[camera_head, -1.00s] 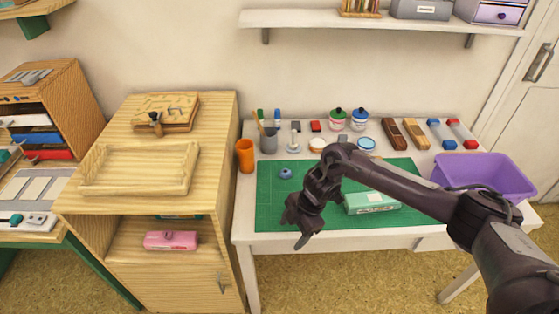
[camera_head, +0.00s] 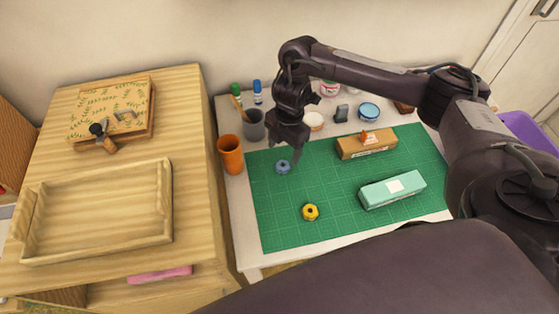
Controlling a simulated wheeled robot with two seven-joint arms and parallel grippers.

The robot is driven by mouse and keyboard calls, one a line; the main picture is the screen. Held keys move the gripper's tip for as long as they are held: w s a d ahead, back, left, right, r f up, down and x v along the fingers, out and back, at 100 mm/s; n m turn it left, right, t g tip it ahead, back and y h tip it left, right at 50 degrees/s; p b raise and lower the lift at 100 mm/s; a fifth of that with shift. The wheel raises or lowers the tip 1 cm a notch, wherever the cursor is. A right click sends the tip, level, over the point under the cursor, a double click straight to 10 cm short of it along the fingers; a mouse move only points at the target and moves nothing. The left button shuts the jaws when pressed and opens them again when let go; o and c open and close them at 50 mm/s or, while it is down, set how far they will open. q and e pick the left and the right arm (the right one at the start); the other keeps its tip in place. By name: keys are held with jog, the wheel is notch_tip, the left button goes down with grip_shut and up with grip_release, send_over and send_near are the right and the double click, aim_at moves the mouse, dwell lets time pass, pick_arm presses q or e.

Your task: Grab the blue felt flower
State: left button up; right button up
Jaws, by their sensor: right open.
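The blue felt flower (camera_head: 283,167) is a small round blue piece with a darker centre, lying on the upper left part of the green cutting mat (camera_head: 345,223). My right gripper (camera_head: 285,154) is open, pointing down, with its fingertips just above and behind the flower in the picture. I cannot tell whether a fingertip touches it. The flower is seen whole or nearly so. My left gripper is out of view.
A yellow flower (camera_head: 310,212), a brown box (camera_head: 366,144) and a mint box (camera_head: 392,189) lie on the mat. An orange cup (camera_head: 231,154) and a grey cup (camera_head: 254,125) stand left of the gripper. A wooden tray (camera_head: 100,212) is on the cabinet.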

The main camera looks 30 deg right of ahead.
aim_at(283, 165)
jog(key=shift+s+f, duration=0.15)
jog(key=shift+f, duration=0.5)
notch_tip(283, 165, down, 4)
jog(key=shift+r+b, duration=0.2)
jog(key=shift+b, duration=0.45)
jog(key=shift+f, duration=0.35)
jog(key=shift+a+f, duration=0.1)
jog(key=c, duration=0.6)
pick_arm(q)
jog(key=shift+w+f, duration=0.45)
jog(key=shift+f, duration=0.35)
pick_arm(e)
jog(key=c, duration=0.5)
